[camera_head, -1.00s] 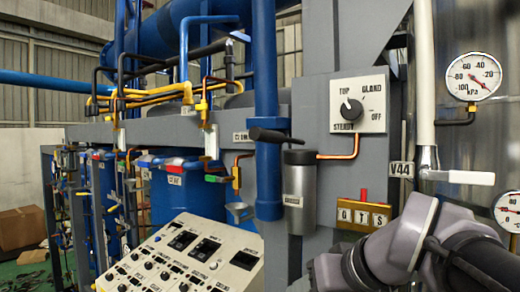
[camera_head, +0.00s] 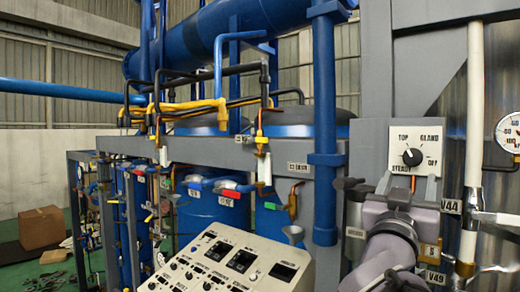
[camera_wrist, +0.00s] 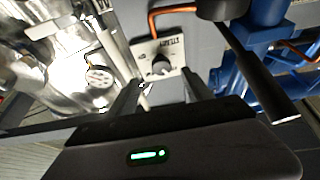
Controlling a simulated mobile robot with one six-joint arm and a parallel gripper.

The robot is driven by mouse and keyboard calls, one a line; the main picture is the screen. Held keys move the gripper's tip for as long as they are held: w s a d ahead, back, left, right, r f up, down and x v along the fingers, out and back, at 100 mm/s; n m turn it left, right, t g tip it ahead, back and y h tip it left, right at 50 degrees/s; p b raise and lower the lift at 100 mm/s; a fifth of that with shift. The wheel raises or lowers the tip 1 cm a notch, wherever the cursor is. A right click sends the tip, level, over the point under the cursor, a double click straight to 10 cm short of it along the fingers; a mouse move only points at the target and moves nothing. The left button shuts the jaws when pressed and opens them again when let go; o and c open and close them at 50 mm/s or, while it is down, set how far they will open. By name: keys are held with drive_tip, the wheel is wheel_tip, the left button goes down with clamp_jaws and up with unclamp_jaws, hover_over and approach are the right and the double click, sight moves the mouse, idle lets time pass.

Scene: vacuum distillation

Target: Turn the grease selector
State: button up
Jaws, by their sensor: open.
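The grease selector is a black round knob (camera_head: 412,157) on a white square plate (camera_head: 430,138) marked TOP, GLAND, OFF and STEADY. Its white pointer mark leans up and left, toward TOP. In the wrist view the plate (camera_wrist: 146,48) and knob (camera_wrist: 161,67) appear tilted, beyond the fingertips. My gripper (camera_wrist: 164,86) is open and empty, its two dark fingers to either side below the knob, apparently not touching it.
A black lever handle (camera_wrist: 262,75) reaches close to my gripper's right in the wrist view. A copper pipe (camera_wrist: 172,10) runs from the plate. A white valve handle (camera_head: 497,218) and a gauge (camera_head: 509,132) are at right. A sloped control panel (camera_head: 235,262) stands lower left.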

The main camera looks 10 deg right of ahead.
sight(412, 161)
drive_tip(key=p+x, duration=0.2)
drive_tip(key=x, duration=0.6)
drive_tip(key=shift+w+r+p, duration=0.15)
drive_tip(key=shift+r+p, duration=0.05)
drive_tip(key=shift+p, duration=0.2)
drive_tip(key=shift+a, duration=0.1)
clamp_jaws()
